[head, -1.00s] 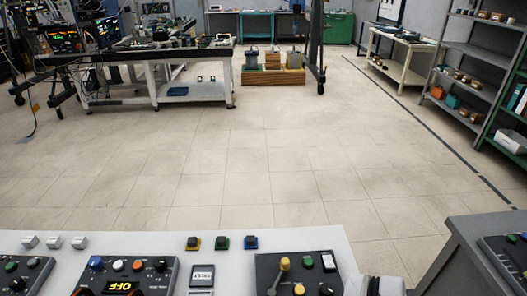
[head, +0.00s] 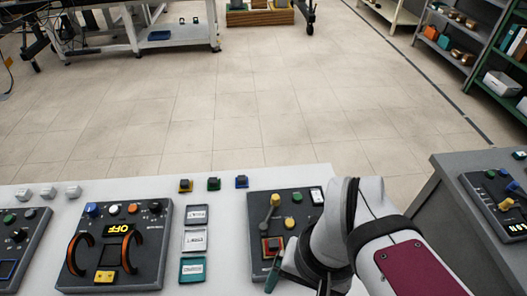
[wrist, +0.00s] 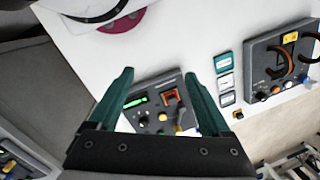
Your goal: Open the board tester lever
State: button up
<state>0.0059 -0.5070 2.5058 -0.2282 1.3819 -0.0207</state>
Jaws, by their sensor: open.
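A dark grey panel with a lever (head: 268,214) stands on the white bench; I take it for the board tester (head: 256,232). The lever has a yellow end and leans at an angle. Below it is a red-orange square part (head: 272,247), with yellow knobs beside it. My gripper (wrist: 158,74) has its two teal fingers spread and empty in the wrist view. The tester (wrist: 150,88) shows beyond and between them, with its green display (wrist: 136,101). In the head view one teal finger shows at the tester's front; my wrist hides the tester's right side.
A panel with orange handles and an OFF display (head: 122,209) stands left of the tester. Several framed tiles (head: 194,239) lie between them. Coloured buttons (head: 214,184) line the back edge. Another panel (head: 500,190) sits on the grey desk at right.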

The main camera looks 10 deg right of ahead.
jog(key=w+n, duration=0.1)
jog(key=w, duration=0.3)
jog(key=w+r+n, duration=0.1)
jog(key=w, duration=0.3)
jog(key=w+r+n, duration=0.1)
jog(key=w, duration=0.3)
jog(key=shift+w+d+r+h, duration=0.25)
jog(key=shift+w+d+h, duration=0.15)
jog(key=c, duration=0.3)
jog(key=n+h, duration=0.1)
jog(key=n, duration=0.4)
send_over(276, 197)
notch_tip(276, 197, down, 5)
notch_tip(276, 197, down, 14)
jog(key=shift+r, duration=0.2)
jog(key=shift+f, duration=0.55)
jog(key=shift+c, duration=0.2)
grip_shut()
